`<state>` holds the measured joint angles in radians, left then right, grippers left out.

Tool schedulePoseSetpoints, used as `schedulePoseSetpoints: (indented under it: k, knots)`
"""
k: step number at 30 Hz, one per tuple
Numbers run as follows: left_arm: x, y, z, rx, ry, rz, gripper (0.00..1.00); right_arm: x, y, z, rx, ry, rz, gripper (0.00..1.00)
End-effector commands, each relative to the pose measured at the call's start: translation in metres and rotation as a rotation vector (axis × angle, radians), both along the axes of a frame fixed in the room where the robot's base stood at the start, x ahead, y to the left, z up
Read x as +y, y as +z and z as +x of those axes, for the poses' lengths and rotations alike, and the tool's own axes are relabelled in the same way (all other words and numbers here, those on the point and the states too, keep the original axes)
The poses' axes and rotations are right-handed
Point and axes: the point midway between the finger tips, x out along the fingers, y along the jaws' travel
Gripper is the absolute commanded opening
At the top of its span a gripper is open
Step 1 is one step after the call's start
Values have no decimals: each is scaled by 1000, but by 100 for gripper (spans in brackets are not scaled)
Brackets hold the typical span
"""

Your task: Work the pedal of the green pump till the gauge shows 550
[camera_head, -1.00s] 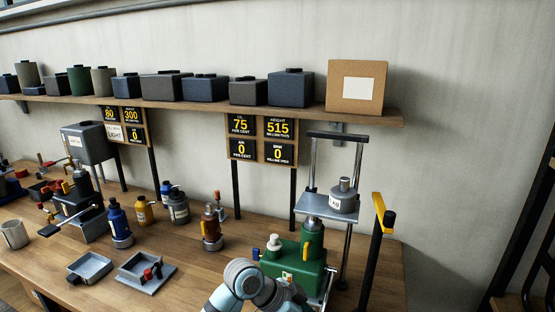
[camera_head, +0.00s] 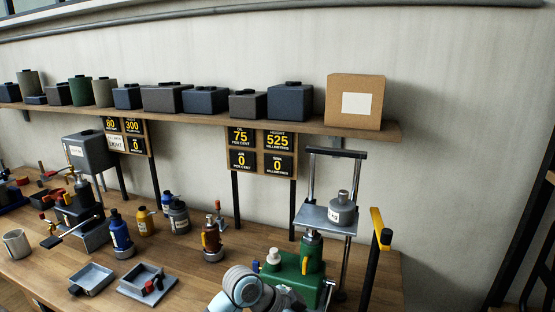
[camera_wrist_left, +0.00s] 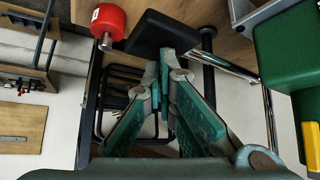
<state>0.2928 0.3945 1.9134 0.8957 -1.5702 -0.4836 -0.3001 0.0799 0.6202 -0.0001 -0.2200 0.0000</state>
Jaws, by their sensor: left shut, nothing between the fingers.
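The green pump (camera_head: 298,285) stands at the table's front right, partly hidden by my arm; its green body also shows in the wrist view (camera_wrist_left: 288,45). Above it a silver platform (camera_head: 318,219) carries a grey weight (camera_head: 342,208). The height gauge (camera_head: 278,140) reads 525. A flat black pad (camera_wrist_left: 165,33), which looks like the pump's pedal, shows in the wrist view. My left gripper (camera_wrist_left: 166,62) is shut and empty, its tips at the pad's near edge; I cannot tell whether they touch. The head view does not show the gripper. My right gripper is out of view.
A yellow-topped black post (camera_head: 376,250) stands right of the pump. A brown bottle (camera_head: 211,238) and grey trays (camera_head: 92,279) are on the table to the left. A red cylinder (camera_wrist_left: 108,20) is left of the pad in the wrist view.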

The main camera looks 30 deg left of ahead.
Motion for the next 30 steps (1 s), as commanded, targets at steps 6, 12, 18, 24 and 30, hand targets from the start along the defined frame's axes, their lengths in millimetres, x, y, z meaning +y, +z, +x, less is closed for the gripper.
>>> schedulePoseSetpoints:
  k: [6, 12, 18, 24, 30]
  knots:
    - [0, 0, 0, 0, 0, 0, 0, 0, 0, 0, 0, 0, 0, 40]
    - [0, 0, 0, 0, 0, 0, 0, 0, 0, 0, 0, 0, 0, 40]
    - [0, -4, 0, 0, 0, 0, 0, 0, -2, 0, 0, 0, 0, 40]
    - [1, -30, 3, 2, 1, 1, 0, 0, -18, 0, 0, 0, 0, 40]
    - [2, -59, 6, 3, 1, 0, 0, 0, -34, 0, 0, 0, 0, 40]
